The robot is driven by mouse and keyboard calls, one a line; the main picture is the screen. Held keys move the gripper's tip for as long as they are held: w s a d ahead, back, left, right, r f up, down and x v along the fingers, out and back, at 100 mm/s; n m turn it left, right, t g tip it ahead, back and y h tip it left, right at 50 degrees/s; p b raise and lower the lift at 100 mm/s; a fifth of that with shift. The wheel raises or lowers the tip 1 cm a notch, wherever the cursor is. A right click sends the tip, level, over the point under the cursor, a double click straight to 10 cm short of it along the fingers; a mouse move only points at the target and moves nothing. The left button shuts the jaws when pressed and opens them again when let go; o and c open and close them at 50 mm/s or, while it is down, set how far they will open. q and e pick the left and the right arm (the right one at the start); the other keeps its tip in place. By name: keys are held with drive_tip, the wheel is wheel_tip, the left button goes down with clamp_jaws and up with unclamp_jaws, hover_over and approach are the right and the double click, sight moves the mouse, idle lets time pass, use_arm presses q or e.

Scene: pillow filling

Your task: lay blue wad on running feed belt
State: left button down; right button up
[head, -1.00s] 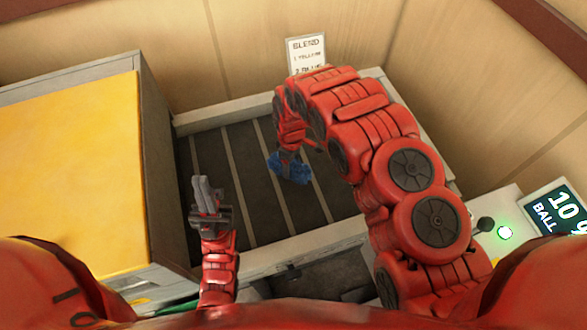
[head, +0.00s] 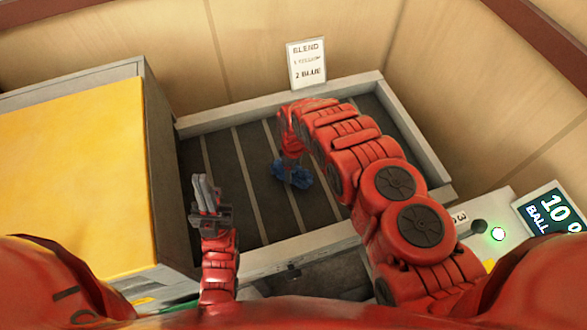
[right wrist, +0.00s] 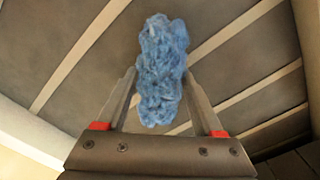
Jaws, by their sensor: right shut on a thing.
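The blue wad (head: 292,174) is at the tip of my right arm in the head view, over the dark feed belt (head: 222,165) with its pale cross stripes. In the right wrist view the fluffy wad (right wrist: 162,70) sits between the two fingers of my right gripper (right wrist: 160,95), which is shut on it. Whether the wad touches the belt (right wrist: 225,60) I cannot tell. My left gripper (head: 206,195) is empty at the near left of the belt, its fingers pointing up and close together; their gap is unclear.
A grey frame (head: 240,112) rims the belt. A large box with a yellow top (head: 75,170) stands at the left. A sign (head: 307,64) reading BLEND stands at the back. A panel with a lit button (head: 498,234) and a display (head: 552,212) are at the right.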

drive_tip(key=shift+f+b, duration=0.4)
drive_tip(key=shift+f, duration=0.2)
drive_tip(key=o, duration=1.4)
drive_tip(key=shift+r, duration=0.1)
drive_tip(key=shift+r+p, duration=0.9)
wheel_tip(320, 180, up, 11)
drive_tip(key=shift+r+b, duration=0.2)
drive_tip(key=shift+b, duration=0.75)
